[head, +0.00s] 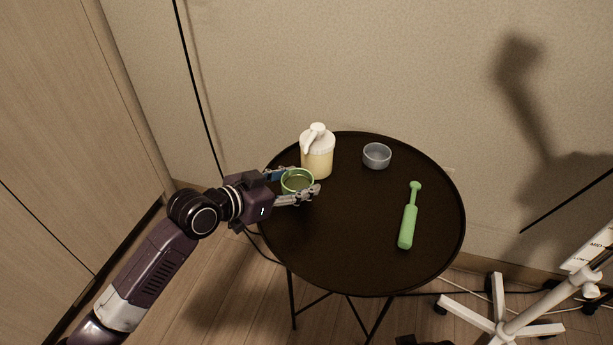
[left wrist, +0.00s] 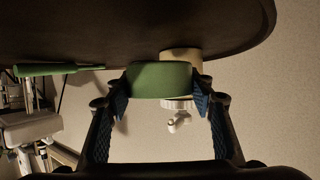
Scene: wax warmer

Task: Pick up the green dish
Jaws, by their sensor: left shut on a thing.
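The green dish (head: 297,181) is a small round bowl at the left side of the dark round table. My left gripper (head: 299,184) reaches in from the left with one finger on each side of the dish, shut on it. In the left wrist view the green dish (left wrist: 160,80) sits between the two blue-padded fingertips of my left gripper (left wrist: 160,95). I cannot tell whether the dish touches the tabletop. My right gripper is not in view.
A cream pump bottle (head: 317,155) stands just behind the dish. A grey bowl (head: 377,156) is at the back of the round table (head: 340,250), and a green stick-like tool (head: 409,222) lies at the right. The table's front middle is clear. A white wheeled stand (head: 510,320) is at lower right.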

